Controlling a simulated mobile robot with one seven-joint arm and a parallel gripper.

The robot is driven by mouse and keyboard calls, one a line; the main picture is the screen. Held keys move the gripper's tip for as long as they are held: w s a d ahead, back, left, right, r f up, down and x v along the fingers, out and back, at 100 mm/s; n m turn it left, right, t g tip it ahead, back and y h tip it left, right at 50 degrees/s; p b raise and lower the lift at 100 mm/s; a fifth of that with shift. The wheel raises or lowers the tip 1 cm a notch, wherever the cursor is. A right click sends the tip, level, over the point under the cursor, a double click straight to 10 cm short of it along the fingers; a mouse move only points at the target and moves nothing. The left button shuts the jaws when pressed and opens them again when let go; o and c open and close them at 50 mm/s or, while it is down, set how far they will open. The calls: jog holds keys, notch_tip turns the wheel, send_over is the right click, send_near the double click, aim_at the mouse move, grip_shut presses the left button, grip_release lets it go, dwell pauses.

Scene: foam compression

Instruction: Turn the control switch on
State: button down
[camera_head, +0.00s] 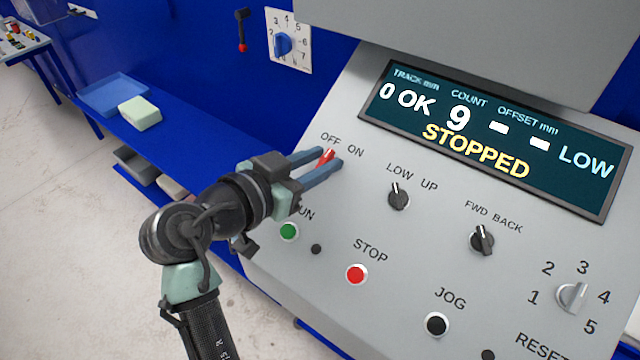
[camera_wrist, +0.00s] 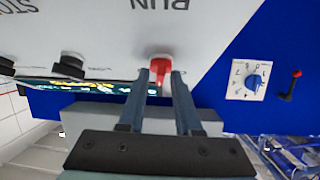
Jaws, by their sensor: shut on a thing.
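The control switch (camera_head: 326,157) is a red knob under the OFF and ON labels on the sloping grey panel (camera_head: 330,225). It also shows in the wrist view (camera_wrist: 160,68), between the fingertips. My gripper (camera_head: 333,157) has its two blue-grey fingers around the red knob and is shut on it; the fingers (camera_wrist: 160,78) reach up to it from below in the wrist view. The fingers hide part of the knob, and I cannot tell for sure whether it points to OFF or ON. The display (camera_head: 490,140) reads STOPPED.
Black LOW/UP (camera_head: 398,197) and FWD/BACK (camera_head: 482,238) knobs sit to the right. A green RUN button (camera_head: 289,231) and a red STOP button (camera_head: 356,274) lie below. A blue dial (camera_head: 283,44) is on the blue wall. A blue shelf (camera_head: 180,135) carries a pale block (camera_head: 140,112).

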jog(key=m+g+h+b, duration=0.1)
jog(key=m+b, duration=0.1)
jog(key=m+g+b, duration=0.1)
jog(key=m+b, duration=0.1)
jog(key=shift+w+a+f+g+h, duration=0.2)
jog(key=shift+g+h, duration=0.1)
jog(key=shift+h, duration=0.1)
jog(key=m+g+b, duration=0.1)
jog(key=m, duration=0.1)
jog(key=m+g+b, duration=0.1)
jog(key=m+b, duration=0.1)
jog(key=shift+r+g+h, duration=0.15)
jog(key=shift+g+h, duration=0.15)
jog(key=shift+h, duration=0.1)
jog(key=shift+m, duration=0.3)
jog(key=c, duration=0.9)
grip_release()
jog(key=shift+r, duration=0.1)
jog(key=b+v, duration=0.1)
jog(key=v, duration=1.1)
jog(key=shift+a+r+b, duration=0.15)
jog(key=shift+a+b, duration=0.2)
jog(key=shift+a, duration=0.1)
